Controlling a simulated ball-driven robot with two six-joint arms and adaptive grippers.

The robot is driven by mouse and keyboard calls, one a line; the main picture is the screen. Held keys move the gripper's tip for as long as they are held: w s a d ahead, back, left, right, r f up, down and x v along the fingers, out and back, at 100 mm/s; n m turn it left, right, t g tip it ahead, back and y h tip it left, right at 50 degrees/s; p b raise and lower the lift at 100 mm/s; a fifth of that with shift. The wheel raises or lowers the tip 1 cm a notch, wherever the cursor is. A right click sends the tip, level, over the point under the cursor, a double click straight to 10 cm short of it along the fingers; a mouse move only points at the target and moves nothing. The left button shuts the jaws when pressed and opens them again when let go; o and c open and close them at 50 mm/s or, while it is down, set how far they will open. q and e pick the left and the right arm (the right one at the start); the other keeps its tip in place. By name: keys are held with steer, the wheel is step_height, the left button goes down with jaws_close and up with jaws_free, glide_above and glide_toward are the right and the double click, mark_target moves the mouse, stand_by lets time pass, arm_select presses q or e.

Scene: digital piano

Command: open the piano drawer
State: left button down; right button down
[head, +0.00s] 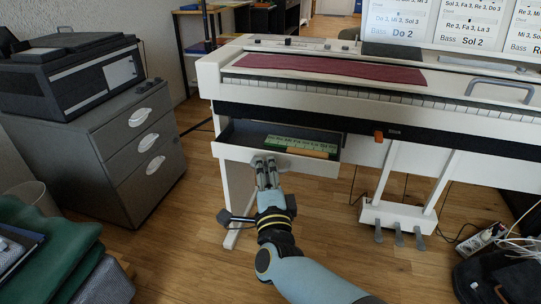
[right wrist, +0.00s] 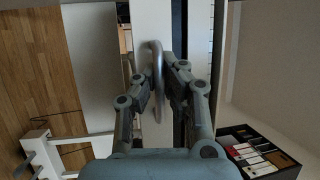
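The white piano drawer (head: 237,151) under the left end of the keyboard stands part way out, its inside showing. A green and white item (head: 290,143) and a tan strip (head: 308,152) lie in it. My right gripper (head: 265,163) is at the middle of the drawer front. In the right wrist view, the grey curved handle (right wrist: 158,85) lies between the two fingers of my right gripper (right wrist: 156,72), which are closed in on it from both sides. Finger contact is partly hidden. My left gripper is not in view.
A grey cabinet (head: 112,140) with a black printer (head: 70,75) stands left. Green fabric (head: 50,250) lies lower left. Wooden floor (head: 190,225) is clear before the drawer.

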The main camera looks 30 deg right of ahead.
steer(key=shift+f, duration=0.2)
steer(key=c, duration=1.7)
jaws_free()
steer(key=shift+d, duration=0.1)
steer(key=shift+r, duration=0.1)
